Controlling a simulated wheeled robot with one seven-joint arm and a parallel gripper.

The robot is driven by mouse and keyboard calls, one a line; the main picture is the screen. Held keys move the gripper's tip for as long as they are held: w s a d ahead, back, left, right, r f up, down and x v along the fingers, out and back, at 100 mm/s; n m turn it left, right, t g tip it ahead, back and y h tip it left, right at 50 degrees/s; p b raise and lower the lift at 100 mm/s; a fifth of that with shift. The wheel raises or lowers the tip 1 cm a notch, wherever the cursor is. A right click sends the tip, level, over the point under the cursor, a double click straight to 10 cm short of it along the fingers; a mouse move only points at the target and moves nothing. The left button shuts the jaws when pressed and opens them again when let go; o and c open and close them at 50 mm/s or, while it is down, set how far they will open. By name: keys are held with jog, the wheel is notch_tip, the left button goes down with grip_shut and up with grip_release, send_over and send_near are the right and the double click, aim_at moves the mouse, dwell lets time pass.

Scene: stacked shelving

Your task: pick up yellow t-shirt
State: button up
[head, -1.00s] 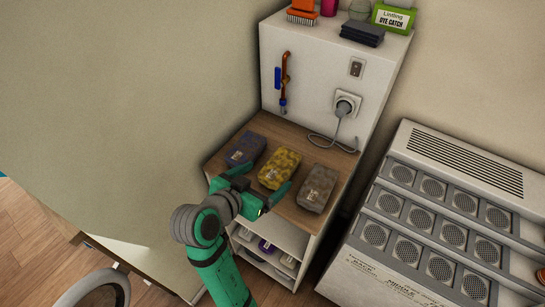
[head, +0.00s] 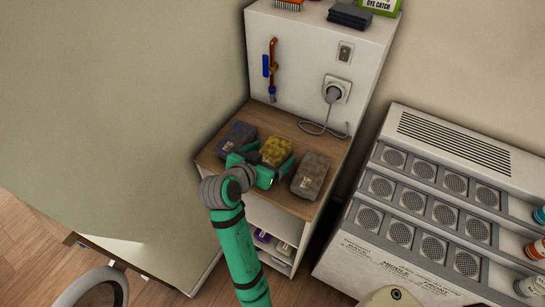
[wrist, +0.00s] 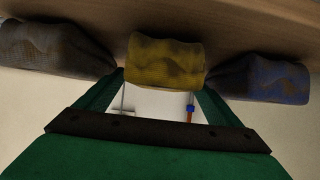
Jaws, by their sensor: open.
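The yellow t-shirt (head: 276,151) is a folded, packed bundle in the middle of three on the wooden shelf top. In the wrist view the yellow t-shirt (wrist: 165,62) lies ahead, at and between the fingertips. My gripper (head: 265,164) is open, with one finger on each side of the near end of the yellow bundle. In the wrist view my gripper (wrist: 162,84) shows both green fingers spread, with the tips close to the bundle's sides. Whether they touch it I cannot tell. The bundle's near end is partly hidden by my gripper in the head view.
A blue-grey folded bundle (head: 237,138) lies close on the left and a grey-brown one (head: 311,176) close on the right. A white back panel (head: 310,70) with a plug and cable (head: 334,92) rises behind. A grey speaker-like unit (head: 430,200) stands at right.

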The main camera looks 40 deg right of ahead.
jog(key=shift+w+d+f, duration=0.15)
jog(key=shift+d, duration=0.15)
jog(key=shift+c, duration=0.4)
jog(key=c, duration=1.2)
jog(key=shift+o, duration=0.2)
jog(key=shift+r, duration=0.2)
